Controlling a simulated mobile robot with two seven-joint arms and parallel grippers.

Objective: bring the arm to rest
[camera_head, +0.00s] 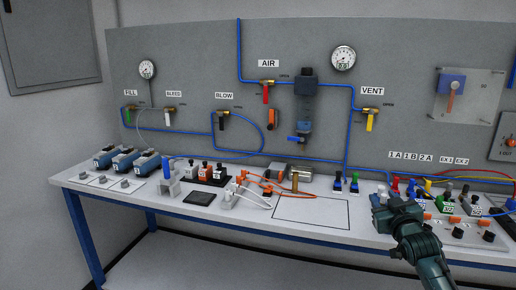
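My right arm comes in from the lower right, and its dark grey-green gripper (384,209) is over the right part of the white bench top (250,222). It is to the right of an outlined rectangle on the bench and left of a group of coloured connectors (447,207). I see nothing clearly held in it, but its fingers are too small and dark to tell whether they are open or shut. My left arm and gripper are not in view.
A grey panel behind the bench carries blue tubing, two gauges (343,58) and several labelled valves (370,120). Blue devices (125,159), a dark pad (200,197) and orange-cabled parts (265,187) occupy the bench's left and middle. The outlined rectangle (310,211) is bare.

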